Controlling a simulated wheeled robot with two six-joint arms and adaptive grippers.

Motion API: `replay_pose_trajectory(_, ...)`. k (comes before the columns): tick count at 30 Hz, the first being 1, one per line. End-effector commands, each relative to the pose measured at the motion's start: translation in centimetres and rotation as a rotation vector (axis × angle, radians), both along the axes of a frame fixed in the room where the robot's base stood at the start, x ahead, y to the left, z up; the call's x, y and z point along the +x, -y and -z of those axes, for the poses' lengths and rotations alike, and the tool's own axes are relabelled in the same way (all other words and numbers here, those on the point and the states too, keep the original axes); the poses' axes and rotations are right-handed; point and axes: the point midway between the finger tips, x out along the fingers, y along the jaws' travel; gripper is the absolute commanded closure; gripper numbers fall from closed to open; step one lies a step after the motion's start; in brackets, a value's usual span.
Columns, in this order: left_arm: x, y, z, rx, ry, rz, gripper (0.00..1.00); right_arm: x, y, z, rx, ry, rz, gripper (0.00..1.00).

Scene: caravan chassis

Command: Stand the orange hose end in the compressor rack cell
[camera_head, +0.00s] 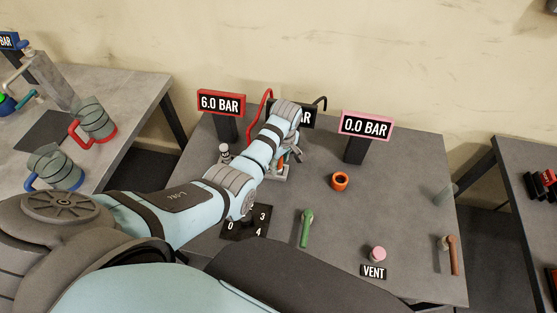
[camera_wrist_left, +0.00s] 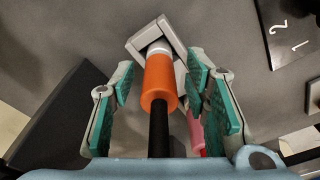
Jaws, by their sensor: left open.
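The orange hose end (camera_wrist_left: 160,82), on a black hose (camera_wrist_left: 159,135), stands in a grey square rack cell (camera_wrist_left: 152,38) in the left wrist view. Its upper tip is inside the cell frame. My left gripper (camera_wrist_left: 163,85) is open, with a green-padded finger on each side of the hose end and visible gaps between. In the head view my left gripper (camera_head: 286,153) is over the rack, and my arm covers much of the rack and the hose end. A pink hose end (camera_wrist_left: 196,130) on a red hose shows beside it. My right gripper is out of view.
Gauges reading 6.0 BAR (camera_head: 221,103) and 0.0 BAR (camera_head: 367,126) stand at the back, with another half hidden between them. An orange ring-shaped fitting (camera_head: 340,182), a green lever (camera_head: 305,230), a numbered dial plate (camera_head: 258,232) and a pink VENT button (camera_head: 377,254) are on the table.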

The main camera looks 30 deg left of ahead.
Motion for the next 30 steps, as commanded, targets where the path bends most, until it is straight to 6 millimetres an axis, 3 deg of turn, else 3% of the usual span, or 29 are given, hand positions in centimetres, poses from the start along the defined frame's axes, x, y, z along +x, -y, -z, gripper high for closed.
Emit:
replay_pose_trajectory(7,0.0,0.2,-1.8,0.000,0.003,0.000,0.58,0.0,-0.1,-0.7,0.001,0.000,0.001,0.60)
replay_pose_trajectory(15,-0.2,0.8,-8.1,-0.001,0.005,0.000,0.58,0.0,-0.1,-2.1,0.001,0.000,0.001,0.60)
replay_pose_trajectory(21,-0.3,1.2,-11.5,0.000,0.002,0.000,0.58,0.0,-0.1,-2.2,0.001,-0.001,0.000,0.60)
replay_pose_trajectory(30,-0.4,1.3,-12.3,0.000,0.000,0.000,0.58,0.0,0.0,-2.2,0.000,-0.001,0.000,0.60)
